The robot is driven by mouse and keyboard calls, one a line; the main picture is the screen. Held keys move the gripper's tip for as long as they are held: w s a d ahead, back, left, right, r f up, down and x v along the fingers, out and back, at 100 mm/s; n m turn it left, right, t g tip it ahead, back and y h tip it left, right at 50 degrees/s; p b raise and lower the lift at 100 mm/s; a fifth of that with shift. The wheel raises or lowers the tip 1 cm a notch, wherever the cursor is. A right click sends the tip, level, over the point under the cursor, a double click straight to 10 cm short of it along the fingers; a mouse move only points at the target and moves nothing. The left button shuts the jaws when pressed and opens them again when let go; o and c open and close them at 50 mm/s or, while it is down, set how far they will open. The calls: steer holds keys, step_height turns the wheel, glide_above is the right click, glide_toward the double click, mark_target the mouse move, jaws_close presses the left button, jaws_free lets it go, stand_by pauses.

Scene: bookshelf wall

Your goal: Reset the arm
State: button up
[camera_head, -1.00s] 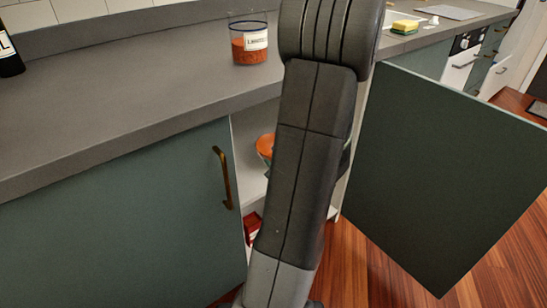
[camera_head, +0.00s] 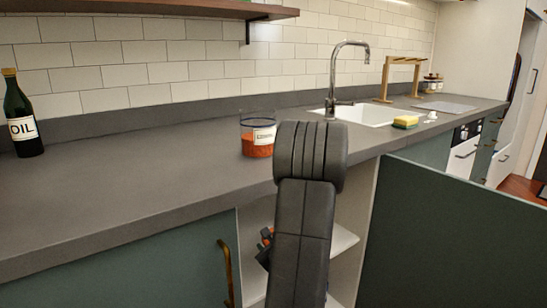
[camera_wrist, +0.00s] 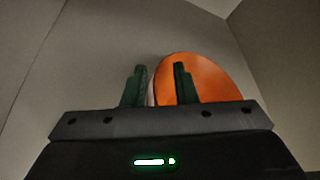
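My gripper (camera_wrist: 158,78) shows in the wrist view with its two dark green fingers apart and nothing clearly held between them. A round orange object (camera_wrist: 215,82) with a pale edge lies beyond the fingers, partly behind the right one. I cannot tell whether they touch. In the head view my arm reaches down in front of the open cabinet, and its lower end is out of frame. A small patch of orange shows beside the arm inside the cabinet, largely hidden.
The cabinet door (camera_head: 450,240) stands open on the right. A closed door with a brass handle (camera_head: 226,275) is on the left. The grey counter (camera_head: 130,185) holds an oil bottle (camera_head: 22,120), a jar (camera_head: 258,137), a sponge (camera_head: 405,122) and a sink (camera_head: 375,114).

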steer(key=shift+f, duration=0.3)
steer(key=shift+r, duration=0.25)
steer(key=shift+f, duration=0.1)
